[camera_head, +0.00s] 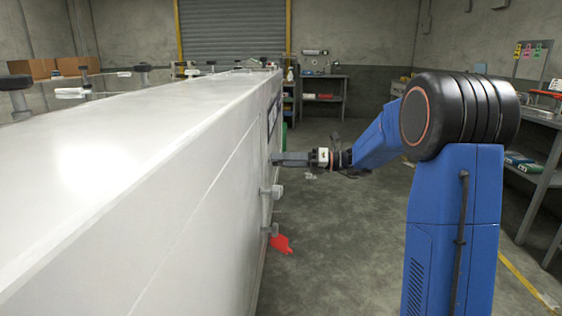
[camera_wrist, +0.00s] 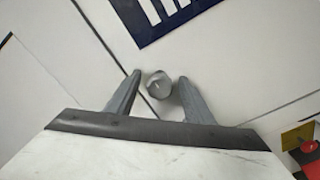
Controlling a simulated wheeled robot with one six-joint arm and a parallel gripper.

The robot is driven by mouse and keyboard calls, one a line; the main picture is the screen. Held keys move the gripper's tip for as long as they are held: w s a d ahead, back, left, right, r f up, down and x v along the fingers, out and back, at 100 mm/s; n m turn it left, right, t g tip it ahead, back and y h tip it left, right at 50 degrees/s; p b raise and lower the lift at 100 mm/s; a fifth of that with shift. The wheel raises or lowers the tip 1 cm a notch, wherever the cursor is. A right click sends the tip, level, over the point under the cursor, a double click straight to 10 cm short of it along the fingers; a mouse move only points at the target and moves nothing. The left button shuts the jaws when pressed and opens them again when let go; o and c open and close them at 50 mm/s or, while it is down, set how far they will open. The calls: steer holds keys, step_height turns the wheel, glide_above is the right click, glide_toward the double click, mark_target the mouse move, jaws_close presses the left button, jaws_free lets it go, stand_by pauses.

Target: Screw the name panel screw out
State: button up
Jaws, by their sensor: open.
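The name panel screw (camera_wrist: 158,84) is a grey round head on the white panel face in the wrist view. My gripper (camera_wrist: 157,88) is open, with one finger on each side of the screw head. A gap shows between the head and each finger; I cannot tell whether either touches it. A dark blue name panel (camera_wrist: 170,18) with white lettering lies just above the screw. In the head view my gripper (camera_head: 276,159) reaches the side of the long white cabinet (camera_head: 190,170), and the screw is hidden there.
Two grey knobs (camera_head: 272,191) stick out of the cabinet side below my gripper, with a red part (camera_head: 281,243) under them. A red item (camera_wrist: 308,152) shows at lower right in the wrist view. Shelves (camera_head: 540,165) stand at the right; the floor between is mostly clear.

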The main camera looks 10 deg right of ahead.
steer(key=c, duration=1.1)
steer(key=shift+o, duration=0.2)
